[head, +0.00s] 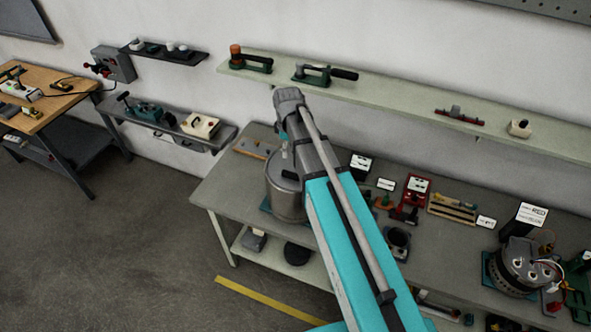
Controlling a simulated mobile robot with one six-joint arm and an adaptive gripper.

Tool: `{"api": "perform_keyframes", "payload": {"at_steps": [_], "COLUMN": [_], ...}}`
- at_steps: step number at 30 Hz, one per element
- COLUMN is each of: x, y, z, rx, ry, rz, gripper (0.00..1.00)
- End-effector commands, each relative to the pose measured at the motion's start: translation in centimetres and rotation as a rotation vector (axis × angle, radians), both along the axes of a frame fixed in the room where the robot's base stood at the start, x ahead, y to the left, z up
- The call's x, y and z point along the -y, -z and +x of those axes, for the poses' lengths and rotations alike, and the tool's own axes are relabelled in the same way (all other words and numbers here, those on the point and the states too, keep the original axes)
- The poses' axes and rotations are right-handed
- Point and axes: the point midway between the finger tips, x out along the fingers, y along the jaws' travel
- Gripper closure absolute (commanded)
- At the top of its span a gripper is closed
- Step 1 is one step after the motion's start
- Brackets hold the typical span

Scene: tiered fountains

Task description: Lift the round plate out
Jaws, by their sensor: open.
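I cannot clearly pick out the round plate. A round metal pot (285,200) stands at the left end of the grey-green workbench (225,190). Its top looks flat and round, with a small upright piece near the middle, and my arm covers its right side. A round motor-like unit (520,262) with a light disc-shaped top and wires stands at the bench's right. My turquoise arm reaches up across the middle of the head view to a grey joint. My gripper's fingers do not show.
Small tools, cards and a red meter (417,186) crowd the bench's middle. A pale wall shelf (400,105) with hand tools runs above it. A dark round object (297,253) lies on the lower shelf. A wooden-topped table (60,85) stands far left. Floor at left is clear.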

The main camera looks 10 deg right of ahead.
Motion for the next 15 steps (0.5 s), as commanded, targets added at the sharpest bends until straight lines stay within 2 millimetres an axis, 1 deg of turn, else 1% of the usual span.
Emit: {"api": "perform_keyframes", "payload": {"at_steps": [8,15], "x": [0.0,0.0], "y": [0.2,1.5], "z": [0.0,0.0], "rx": [0.000,0.001], "ry": [0.003,0.004], "rz": [0.000,-0.001], "gripper": [0.31,0.31]}}
